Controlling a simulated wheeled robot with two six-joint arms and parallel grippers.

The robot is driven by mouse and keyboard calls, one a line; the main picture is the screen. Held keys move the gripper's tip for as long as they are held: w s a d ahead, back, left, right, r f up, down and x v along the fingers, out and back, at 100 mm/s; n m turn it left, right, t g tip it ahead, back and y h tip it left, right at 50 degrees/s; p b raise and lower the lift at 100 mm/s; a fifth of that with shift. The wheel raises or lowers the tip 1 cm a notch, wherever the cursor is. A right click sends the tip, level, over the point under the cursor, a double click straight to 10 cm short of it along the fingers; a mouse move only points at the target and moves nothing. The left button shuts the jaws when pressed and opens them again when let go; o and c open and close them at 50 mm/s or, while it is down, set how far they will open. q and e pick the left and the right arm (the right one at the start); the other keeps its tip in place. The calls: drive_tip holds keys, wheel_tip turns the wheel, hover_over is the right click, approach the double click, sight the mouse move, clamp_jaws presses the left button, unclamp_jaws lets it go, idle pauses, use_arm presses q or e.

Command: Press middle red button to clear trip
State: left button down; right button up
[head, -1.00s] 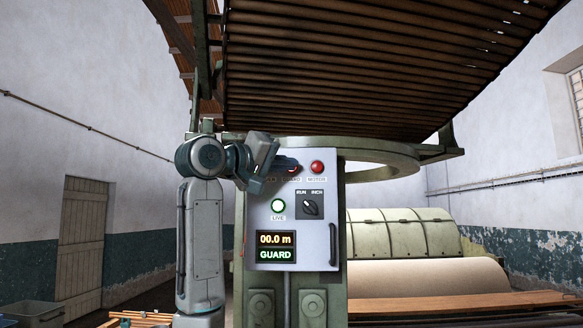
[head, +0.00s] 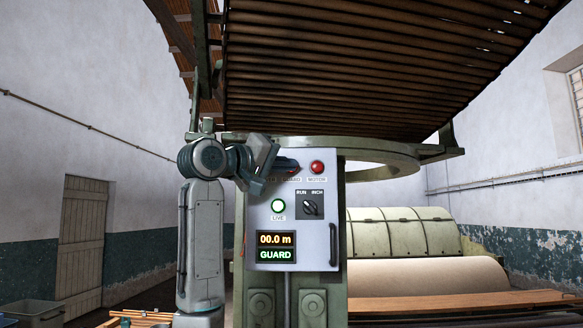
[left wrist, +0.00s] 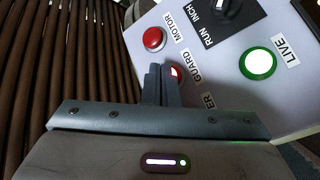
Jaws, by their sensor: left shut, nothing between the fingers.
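The grey control panel (head: 320,240) faces me. The middle red button, labelled GUARD, shows in the left wrist view (left wrist: 175,72) as a lit red patch partly behind the fingertips. In the head view my gripper hides it. My left gripper (head: 288,166) is shut and empty, its fingers (left wrist: 163,80) pointing at the GUARD button. I cannot tell if the tips touch it. The red MOTOR button (head: 317,167) is to its right and uncovered; it also shows in the left wrist view (left wrist: 154,39). The leftmost button is hidden behind my gripper. My right gripper is not in view.
Below are a green LIVE lamp (head: 278,206), a RUN/INCH knob (head: 310,207) and a display (head: 276,247) reading 00.0 m and GUARD. A handle (head: 334,245) runs down the panel's right edge. A slatted lattice apron (head: 370,60) hangs above.

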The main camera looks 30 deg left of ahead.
use_arm(q)
drive_tip(key=shift+w+a, duration=0.15)
drive_tip(key=shift+w, duration=0.05)
idle(0.3)
idle(0.3)
drive_tip(key=shift+s+d+b, duration=0.3)
drive_tip(key=shift+s+d, duration=0.2)
drive_tip(key=shift+s, duration=0.2)
drive_tip(key=shift+s, duration=0.1)
drive_tip(key=s+d, duration=0.1)
drive_tip(key=s+b, duration=0.1)
drive_tip(key=s+d, duration=0.1)
drive_tip(key=s, duration=0.1)
drive_tip(key=shift+s+d, duration=0.1)
drive_tip(key=shift+d, duration=0.2)
idle(0.7)
